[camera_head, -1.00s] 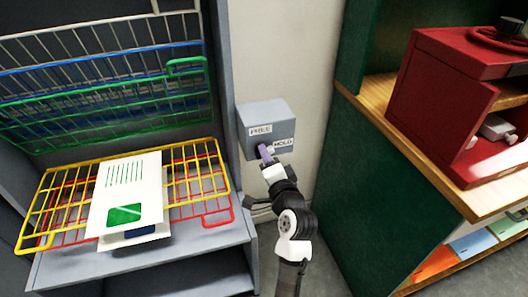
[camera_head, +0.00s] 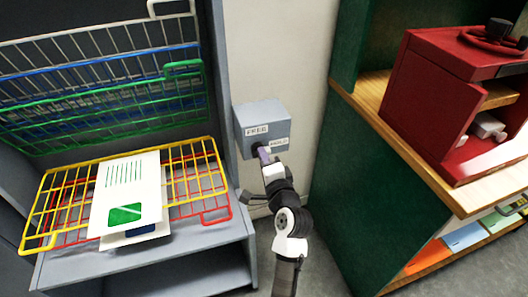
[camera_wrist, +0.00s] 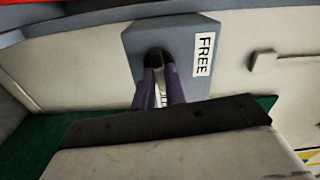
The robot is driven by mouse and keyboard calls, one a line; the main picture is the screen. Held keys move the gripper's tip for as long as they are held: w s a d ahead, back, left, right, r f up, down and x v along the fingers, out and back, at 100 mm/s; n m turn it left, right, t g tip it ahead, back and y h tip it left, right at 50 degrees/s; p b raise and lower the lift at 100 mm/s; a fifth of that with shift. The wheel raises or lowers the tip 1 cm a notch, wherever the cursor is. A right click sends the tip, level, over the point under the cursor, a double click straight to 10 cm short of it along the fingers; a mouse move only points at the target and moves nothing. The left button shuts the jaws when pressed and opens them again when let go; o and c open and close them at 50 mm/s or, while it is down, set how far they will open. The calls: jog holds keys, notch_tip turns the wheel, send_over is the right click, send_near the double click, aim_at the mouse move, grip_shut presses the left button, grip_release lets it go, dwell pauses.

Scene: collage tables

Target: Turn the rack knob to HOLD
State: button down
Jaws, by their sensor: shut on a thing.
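The knob box (camera_head: 263,120) is a grey box on the side of the drying rack, with a FREE label (camera_head: 257,130) and a HOLD label (camera_head: 279,143) on its front. My gripper (camera_head: 264,153) reaches up to the front of the box, its purple fingers shut on the dark knob. In the wrist view the fingers (camera_wrist: 160,90) close around the black knob (camera_wrist: 155,58), and the FREE label (camera_wrist: 203,54) shows to its right. The HOLD label is mostly hidden there. The knob's pointer cannot be made out.
At right is a green cabinet (camera_head: 350,180) with a wooden top and a red press (camera_head: 430,90).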

jog(key=shift+m+p, duration=0.35)
jog(key=shift+m, duration=0.45)
jog(key=c, duration=1.4)
grip_release()
jog(key=shift+c, duration=0.2)
